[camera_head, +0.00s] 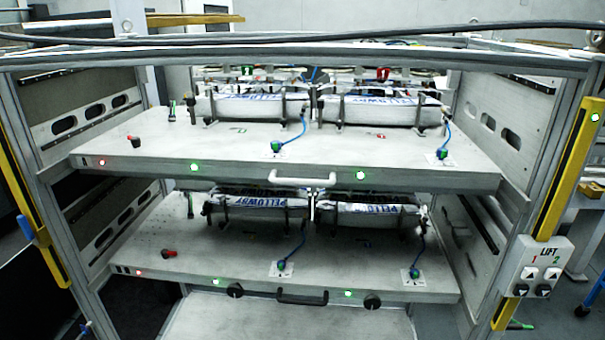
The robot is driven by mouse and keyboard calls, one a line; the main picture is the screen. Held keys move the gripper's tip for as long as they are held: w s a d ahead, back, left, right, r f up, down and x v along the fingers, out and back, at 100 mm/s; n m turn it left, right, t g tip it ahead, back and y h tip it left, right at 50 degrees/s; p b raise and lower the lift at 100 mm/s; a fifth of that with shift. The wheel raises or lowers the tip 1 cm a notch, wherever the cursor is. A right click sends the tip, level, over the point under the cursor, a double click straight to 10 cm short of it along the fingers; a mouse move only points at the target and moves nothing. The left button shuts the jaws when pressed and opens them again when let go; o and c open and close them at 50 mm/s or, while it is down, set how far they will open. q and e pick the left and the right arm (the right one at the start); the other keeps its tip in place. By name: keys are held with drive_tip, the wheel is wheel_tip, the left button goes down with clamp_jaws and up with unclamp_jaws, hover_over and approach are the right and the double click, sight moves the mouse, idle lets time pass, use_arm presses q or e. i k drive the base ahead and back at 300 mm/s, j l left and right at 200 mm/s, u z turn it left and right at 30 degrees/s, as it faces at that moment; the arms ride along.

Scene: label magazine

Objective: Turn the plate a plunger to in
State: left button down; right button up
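A metal rack holds two grey plates, the upper plate (330,165) and the lower plate (200,262). Which one is plate a cannot be told. A small red and black knob (135,142), possibly a plunger, sits at the left of the upper plate. A similar red and black knob (169,254) lies at the left of the lower plate. Two round black knobs, one at left (234,290) and one at right (372,301), sit along the lower plate's front. Neither of my grippers shows.
The upper plate has a pale front handle (302,178); the lower has a black handle (302,297). White label packs (250,104) stand behind blue cables. A lift button box (537,267) hangs on the right post beside a yellow rail (562,180).

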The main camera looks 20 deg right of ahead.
sight(135, 141)
drive_tip(key=i+z, duration=0.3)
drive_tip(key=i, duration=0.3)
drive_tip(key=i+z, duration=0.3)
drive_tip(key=i, duration=0.3)
drive_tip(key=k+j, duration=0.1)
drive_tip(key=j+z, duration=0.05)
drive_tip(key=j, duration=0.05)
